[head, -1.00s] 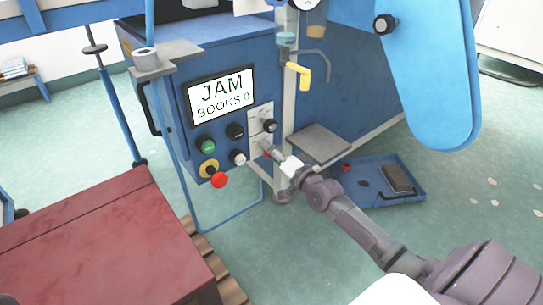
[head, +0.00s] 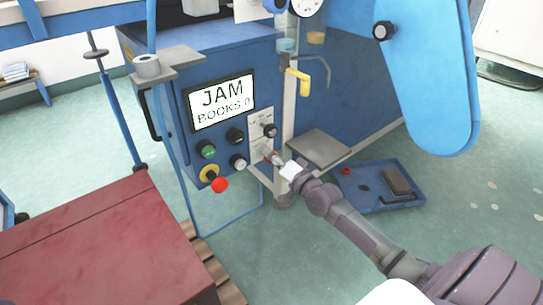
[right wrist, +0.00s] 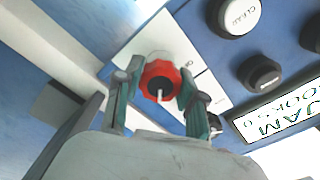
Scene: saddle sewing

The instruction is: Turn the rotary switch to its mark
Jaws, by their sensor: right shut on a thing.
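The rotary switch is a red scalloped knob (right wrist: 160,82) with a white pointer line, on a white plate (right wrist: 135,48) in the right wrist view. In that view the pointer line runs toward the bottom of the picture. My right gripper (right wrist: 157,88) has one finger on each side of the knob and is shut on it. In the head view my right gripper (head: 271,157) reaches the lower part of the white plate on the blue machine, and only a sliver of red shows there. The plate's printed marks are too small or covered to read. My left gripper is not in view.
Close by on the panel are a black knob (head: 270,130), a white button (head: 238,162), a green button (head: 208,150) and a red mushroom button (head: 220,185). The screen (head: 222,103) reads "JAM BOOKS 0". A yellow-handled lever (head: 303,80) hangs above. A blue tray (head: 375,205) lies to the right.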

